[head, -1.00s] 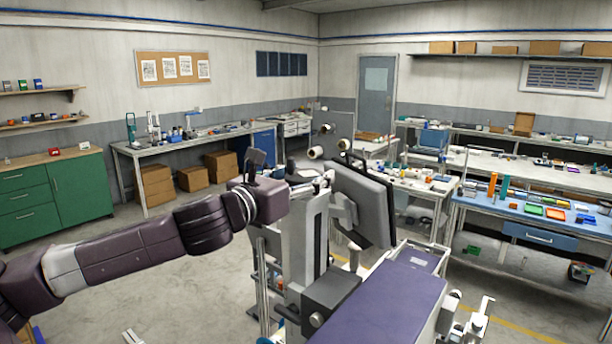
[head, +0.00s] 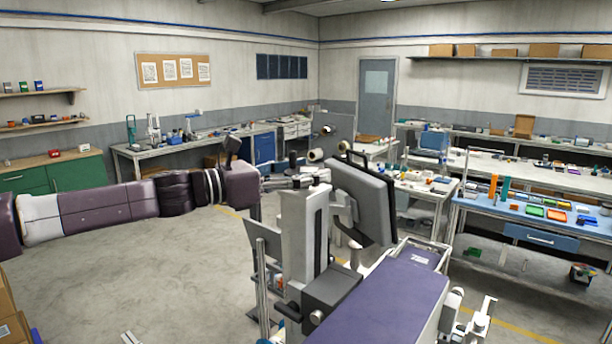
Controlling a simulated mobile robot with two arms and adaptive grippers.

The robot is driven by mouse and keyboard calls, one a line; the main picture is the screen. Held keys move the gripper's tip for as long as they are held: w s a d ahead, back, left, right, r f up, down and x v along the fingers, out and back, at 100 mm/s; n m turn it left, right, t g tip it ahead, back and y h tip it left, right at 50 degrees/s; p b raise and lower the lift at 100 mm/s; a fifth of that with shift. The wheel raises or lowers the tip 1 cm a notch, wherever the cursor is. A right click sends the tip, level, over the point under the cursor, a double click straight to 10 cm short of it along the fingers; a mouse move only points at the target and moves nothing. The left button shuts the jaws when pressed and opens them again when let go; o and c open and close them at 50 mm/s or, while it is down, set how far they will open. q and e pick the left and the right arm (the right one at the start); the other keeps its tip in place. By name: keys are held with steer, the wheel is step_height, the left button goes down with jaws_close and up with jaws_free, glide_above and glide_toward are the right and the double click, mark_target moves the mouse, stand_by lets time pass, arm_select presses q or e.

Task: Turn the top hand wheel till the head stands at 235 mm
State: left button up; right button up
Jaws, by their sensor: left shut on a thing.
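My left arm comes in from the left, and its gripper (head: 289,182) is at the top of a grey upright column (head: 303,238). The fingers are shut on the top hand wheel, which is small and largely hidden by the gripper. A black upright knob (head: 293,160) shows just above the fingers. I cannot make out a scale or the head's height reading from here. My right gripper is not in view.
A purple-topped unit (head: 385,296) fills the lower middle. A blue-topped bench (head: 520,208) with trays stands at right. The floor at left is open.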

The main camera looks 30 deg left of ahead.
arm_select(q)
steer(key=m+g+h+b, duration=0.1)
steer(key=h, duration=0.1)
steer(key=m+g+h+b, duration=0.1)
steer(key=m+b, duration=0.1)
steer(key=shift+w+a+f+g+h, duration=0.1)
steer(key=shift+a+f+g+h, duration=0.05)
steer(key=shift+f+g+h, duration=0.2)
steer(key=shift+r+m+g+h+b, duration=0.1)
steer(key=shift+m+g+h+b, duration=0.7)
steer(key=shift+m+g+h, duration=0.2)
steer(key=shift+r+m+g+h, duration=0.2)
steer(key=shift+m+g+h, duration=0.6)
steer(key=shift+g, duration=0.35)
steer(key=shift+m+g+h, duration=0.45)
steer(key=shift+m+g, duration=0.15)
steer(key=shift+g, duration=0.2)
steer(key=shift+m+g+h+p, duration=0.3)
steer(key=shift+g+p, duration=0.15)
steer(key=shift+g, duration=0.15)
steer(key=shift+r, duration=0.1)
steer(key=o, duration=1.2)
steer(key=shift+c, duration=0.2)
